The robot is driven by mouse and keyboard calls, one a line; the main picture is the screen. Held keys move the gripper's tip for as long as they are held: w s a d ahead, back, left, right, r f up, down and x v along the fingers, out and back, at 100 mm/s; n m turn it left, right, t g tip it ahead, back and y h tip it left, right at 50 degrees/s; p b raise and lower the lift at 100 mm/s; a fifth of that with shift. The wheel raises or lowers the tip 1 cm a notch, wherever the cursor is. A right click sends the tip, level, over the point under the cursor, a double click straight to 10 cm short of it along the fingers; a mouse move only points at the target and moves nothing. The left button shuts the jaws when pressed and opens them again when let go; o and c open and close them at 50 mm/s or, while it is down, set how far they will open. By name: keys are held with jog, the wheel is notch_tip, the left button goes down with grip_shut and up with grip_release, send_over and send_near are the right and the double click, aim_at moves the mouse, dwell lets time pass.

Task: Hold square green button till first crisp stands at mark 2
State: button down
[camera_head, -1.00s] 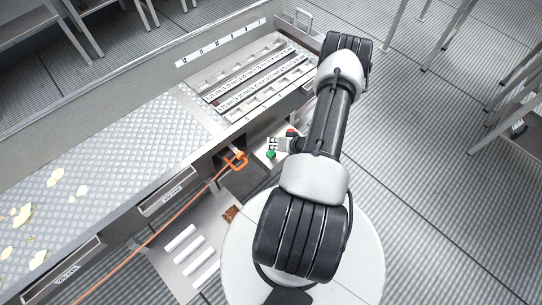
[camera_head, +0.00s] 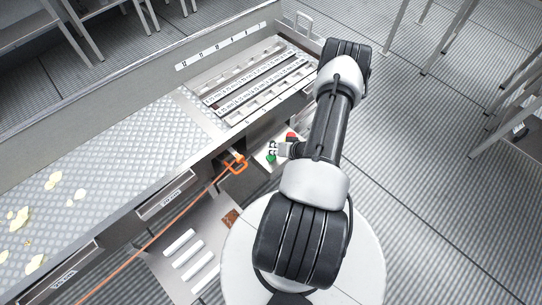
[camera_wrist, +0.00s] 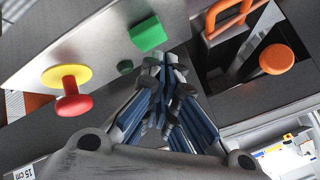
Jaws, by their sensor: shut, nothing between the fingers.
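The square green button (camera_wrist: 148,33) sits on a grey panel at the upper middle of the wrist view. My gripper (camera_wrist: 163,62) is shut and empty, its fingertips just below that button in the picture; a small gap shows, and I cannot tell the depth. In the head view my gripper (camera_head: 282,149) is over the control panel, with a green control (camera_head: 270,158) beside it. Pale crisps (camera_head: 20,217) lie on the dimpled tray (camera_head: 120,150), at its left part.
A red mushroom button on a yellow base (camera_wrist: 68,88) and a small round green part (camera_wrist: 125,67) are left of the fingers. An orange handle (camera_wrist: 232,18) and an orange knob (camera_wrist: 276,59) are to the right. White bars (camera_head: 183,255) lie below the trough.

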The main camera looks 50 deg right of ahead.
jog(key=shift+f, duration=0.1)
dwell(0.5)
jog(key=shift+f+b, duration=0.3)
jog(key=shift+b, duration=0.1)
jog(key=shift+f+b, duration=0.45)
jog(key=shift+f, duration=0.1)
dwell(0.4)
jog(key=shift+r, duration=0.15)
dwell(0.6)
jog(key=shift+r+p, duration=0.7)
jog(key=shift+r, duration=0.1)
jog(key=shift+r+p, duration=1.95)
jog(key=shift+r, duration=0.65)
jog(key=shift+f, duration=0.1)
